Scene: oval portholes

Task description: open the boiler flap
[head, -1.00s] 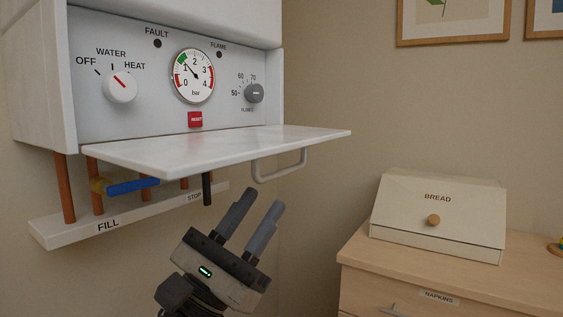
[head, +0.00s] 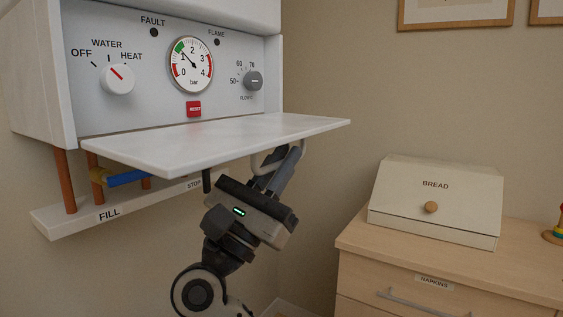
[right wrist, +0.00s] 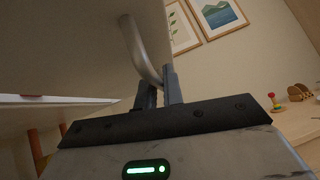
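The boiler flap (head: 215,144) is a white panel standing out roughly level below the control panel, which is uncovered. Its grey bar handle (head: 257,163) hangs from the underside near the outer edge, partly hidden by my fingers. My right gripper (head: 277,168) is under the flap at this handle, pointing up. In the right wrist view the handle (right wrist: 142,50) runs down between my two fingertips (right wrist: 160,88), which look closed on it. The flap's underside (right wrist: 65,45) fills the upper left there. My left gripper is not in view.
The boiler panel carries a pressure gauge (head: 191,65), a selector knob (head: 117,80) and a red reset button (head: 194,109). Copper pipes and a blue valve lever (head: 128,178) are below left. A bread box (head: 435,200) stands on a wooden cabinet (head: 440,262) at right.

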